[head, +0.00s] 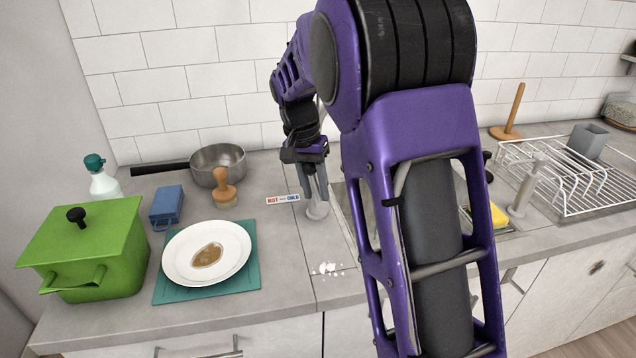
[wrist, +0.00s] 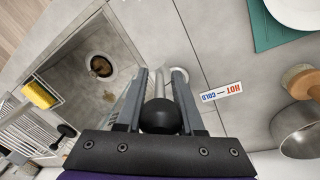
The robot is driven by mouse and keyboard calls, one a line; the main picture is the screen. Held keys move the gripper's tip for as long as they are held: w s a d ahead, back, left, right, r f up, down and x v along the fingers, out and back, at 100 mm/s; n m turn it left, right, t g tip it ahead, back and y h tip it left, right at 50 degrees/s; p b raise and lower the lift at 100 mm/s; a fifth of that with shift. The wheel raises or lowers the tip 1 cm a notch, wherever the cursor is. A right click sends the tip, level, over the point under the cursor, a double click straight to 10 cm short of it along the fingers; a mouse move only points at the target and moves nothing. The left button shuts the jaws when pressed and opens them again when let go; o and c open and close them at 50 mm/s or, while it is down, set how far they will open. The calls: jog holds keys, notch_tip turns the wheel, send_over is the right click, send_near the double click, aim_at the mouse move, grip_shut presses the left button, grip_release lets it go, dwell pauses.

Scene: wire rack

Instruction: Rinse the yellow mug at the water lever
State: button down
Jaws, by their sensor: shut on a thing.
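My gripper (head: 314,184) is at the counter beside the sink's left edge, pointing down. In the wrist view my gripper (wrist: 160,78) has its fingers on both sides of a black ball knob (wrist: 160,117) on a grey metal stem, which appears to be the water lever. The lever's pale round base (head: 317,210) shows below the fingers in the head view. A HOT–COLD label (head: 283,199) lies beside it. The sink basin (wrist: 95,88) is partly hidden by my arm in the head view; its drain holds something brown. I see no yellow mug.
A yellow sponge (head: 497,215) sits at the sink's right, near a wire rack (head: 570,172). Left of the lever are a plate (head: 207,252) with a brown stain, a wooden-handled brush (head: 223,188), a pan (head: 218,160) and a green pot (head: 90,250). White crumbs (head: 328,268) lie near the counter's front.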

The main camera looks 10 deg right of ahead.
jog(key=shift+a, duration=0.1)
jog(key=c, duration=0.6)
grip_release()
jog(key=shift+o, duration=0.2)
jog(key=shift+r, duration=0.1)
jog(key=a+r+p, duration=0.2)
jog(key=a+r, duration=0.1)
jog(key=r, duration=1.4)
jog(key=shift+w+a+p, duration=0.15)
jog(key=shift+p, duration=0.15)
